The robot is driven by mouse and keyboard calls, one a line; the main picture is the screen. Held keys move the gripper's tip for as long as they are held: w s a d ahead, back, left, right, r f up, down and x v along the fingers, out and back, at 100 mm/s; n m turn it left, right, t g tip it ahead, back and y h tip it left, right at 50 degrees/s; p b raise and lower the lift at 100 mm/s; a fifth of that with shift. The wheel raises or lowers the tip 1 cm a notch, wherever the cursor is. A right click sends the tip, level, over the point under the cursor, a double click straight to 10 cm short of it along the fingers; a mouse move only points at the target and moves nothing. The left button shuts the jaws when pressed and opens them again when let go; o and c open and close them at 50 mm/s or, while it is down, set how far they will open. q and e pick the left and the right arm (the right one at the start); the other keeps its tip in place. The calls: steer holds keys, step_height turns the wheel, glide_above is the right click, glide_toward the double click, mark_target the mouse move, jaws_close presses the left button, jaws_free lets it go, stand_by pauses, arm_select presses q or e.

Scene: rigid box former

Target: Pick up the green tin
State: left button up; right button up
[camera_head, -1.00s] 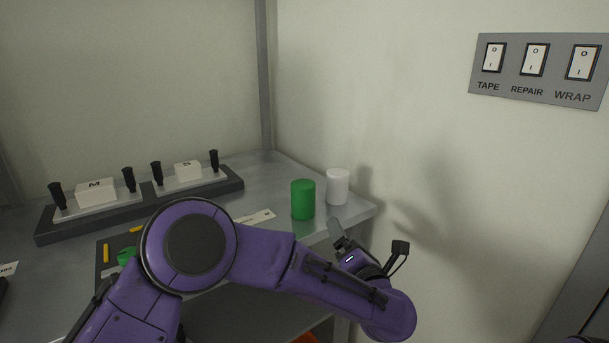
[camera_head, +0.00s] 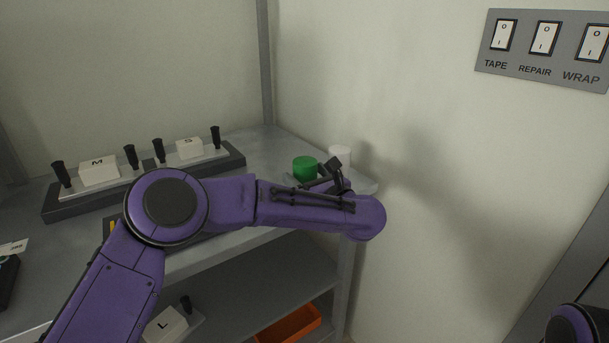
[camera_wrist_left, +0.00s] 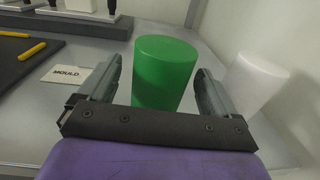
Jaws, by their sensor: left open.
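The green tin (camera_head: 305,167) stands upright near the right end of the shelf top, its lower part hidden behind my left wrist in the head view. In the left wrist view the green tin (camera_wrist_left: 163,72) stands between the two fingers of my left gripper (camera_wrist_left: 158,88). The fingers are open, one on each side, with a gap visible on the right; contact cannot be told. In the head view my left gripper (camera_head: 318,178) is at the tin, partly hidden by its own wrist.
A white tin (camera_head: 340,156) stands close to the right of the green one, also in the left wrist view (camera_wrist_left: 256,80). A card reading MOULD (camera_wrist_left: 68,74) lies left. A dark rack (camera_head: 60,208) with white blocks stands further left. The wall is close on the right.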

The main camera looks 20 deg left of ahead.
arm_select(q)
steer(key=shift+d, duration=0.1)
steer(key=shift+c, duration=0.9)
steer(key=c, duration=1.2)
